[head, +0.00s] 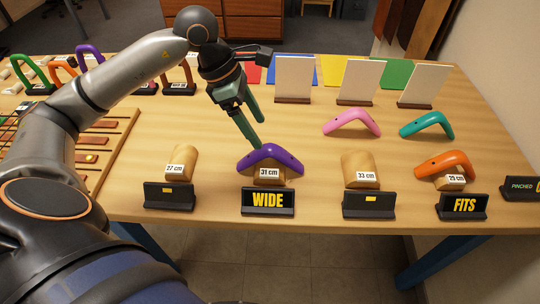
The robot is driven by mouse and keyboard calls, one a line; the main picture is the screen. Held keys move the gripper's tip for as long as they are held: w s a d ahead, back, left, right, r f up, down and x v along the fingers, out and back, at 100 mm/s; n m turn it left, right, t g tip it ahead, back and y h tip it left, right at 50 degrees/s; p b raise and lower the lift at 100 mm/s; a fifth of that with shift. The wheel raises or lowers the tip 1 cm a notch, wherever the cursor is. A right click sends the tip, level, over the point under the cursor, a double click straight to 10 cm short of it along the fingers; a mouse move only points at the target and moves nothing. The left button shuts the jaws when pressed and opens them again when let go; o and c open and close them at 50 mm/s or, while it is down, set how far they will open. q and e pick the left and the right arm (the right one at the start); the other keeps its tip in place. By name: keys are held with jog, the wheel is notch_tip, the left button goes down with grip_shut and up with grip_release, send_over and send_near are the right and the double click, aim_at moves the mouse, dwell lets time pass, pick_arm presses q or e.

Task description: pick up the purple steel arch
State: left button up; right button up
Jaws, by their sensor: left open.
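The purple steel arch (270,155) sits over a wooden block labelled 31 cm (269,175), behind a black sign reading WIDE (267,202). My left gripper (257,133) is open and empty. Its green fingers point down just above and behind the purple arch, with one fingertip close to the arch's left part. I cannot tell whether that fingertip touches it. My right gripper does not show.
An orange arch (445,163) sits on a block at the right, by a FITS sign (464,206). Pink (351,121) and teal (427,122) arches lie behind. Wooden blocks labelled 27 cm (181,162) and 33 cm (360,168) flank the purple arch. White panels (293,78) stand farther back.

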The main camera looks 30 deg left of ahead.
aim_at(270, 151)
pick_arm(q)
jog(key=x, duration=0.8)
jog(key=shift+d+f+p, duration=0.1)
jog(key=shift+f+p, duration=0.1)
jog(key=shift+p, duration=0.2)
grip_shut()
dwell(0.3)
